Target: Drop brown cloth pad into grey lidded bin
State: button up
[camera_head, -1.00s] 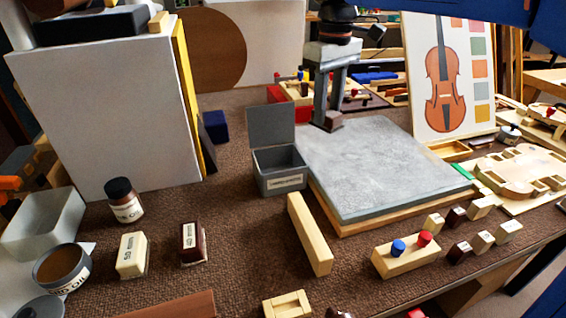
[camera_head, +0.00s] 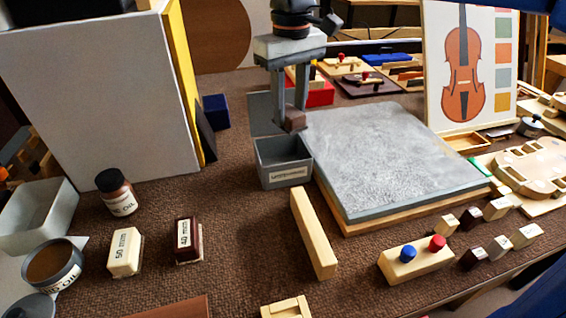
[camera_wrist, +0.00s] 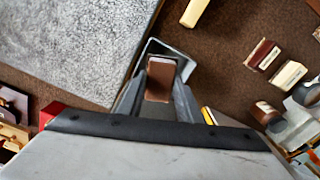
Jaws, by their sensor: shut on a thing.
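The brown cloth pad (camera_head: 295,120) is held between the fingers of my gripper (camera_head: 290,112), which is shut on it. In the wrist view the pad (camera_wrist: 160,80) shows between the two fingers (camera_wrist: 158,88), with the bin behind it. The grey lidded bin (camera_head: 284,176) stands on the brown bench top with its lid (camera_head: 262,108) raised at the back. In the head view the pad is above the bin's back right rim, apart from the bin floor. The bin (camera_wrist: 178,52) is partly hidden by the pad and fingers in the wrist view.
A grey stone slab (camera_head: 395,150) on a wooden base lies right of the bin. A pale wooden bar (camera_head: 313,232) lies in front of it. A large white panel (camera_head: 95,100) stands at left. Brown bench is open left of the bin.

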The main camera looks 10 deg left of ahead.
jog(key=shift+f, duration=1.25)
jog(key=o, duration=1.1)
jog(key=shift+r, duration=0.1)
notch_tip(320, 180, up, 17)
jog(key=shift+s+d+r, duration=0.1)
